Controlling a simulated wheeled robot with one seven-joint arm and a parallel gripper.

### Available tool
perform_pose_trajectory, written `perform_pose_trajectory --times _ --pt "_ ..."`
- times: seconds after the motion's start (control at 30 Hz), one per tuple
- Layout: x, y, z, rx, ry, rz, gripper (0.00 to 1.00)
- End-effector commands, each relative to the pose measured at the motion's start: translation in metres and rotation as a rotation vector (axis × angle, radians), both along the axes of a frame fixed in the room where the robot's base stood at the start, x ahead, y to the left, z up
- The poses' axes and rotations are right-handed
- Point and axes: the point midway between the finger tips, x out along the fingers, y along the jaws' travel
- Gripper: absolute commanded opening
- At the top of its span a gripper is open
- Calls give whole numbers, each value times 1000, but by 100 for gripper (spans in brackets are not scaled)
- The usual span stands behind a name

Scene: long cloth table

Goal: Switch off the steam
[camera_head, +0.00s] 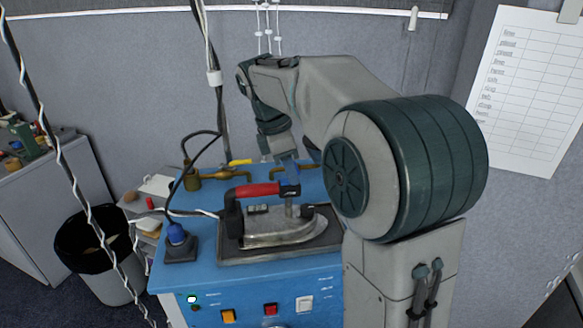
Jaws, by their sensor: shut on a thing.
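My gripper (280,154) hangs fingers-down behind the iron, at the back of the blue steam station (190,204). On the front panel are an orange switch (228,316), a red switch (270,309), a white switch (305,303) and a lit green-white lamp (191,299).
A hose and cords hang at the left. A black-lined bin (100,268) stands on the floor at left. A grey partition (130,80) rises behind; a paper list (525,85) hangs at right.

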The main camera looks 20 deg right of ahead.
Motion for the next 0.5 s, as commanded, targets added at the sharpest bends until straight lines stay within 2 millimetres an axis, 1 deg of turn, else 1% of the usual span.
perform_pose_trajectory --times 0.03,0.07,0.1,0.37,0.5 --pt "0 0 -1 0 3 0 28" --pt "0 0 -1 0 2 0 36" --pt "0 0 -1 0 2 0 42" --pt "0 0 0 1 1 0 42" --pt "1 2 9 1 -2 1 42"
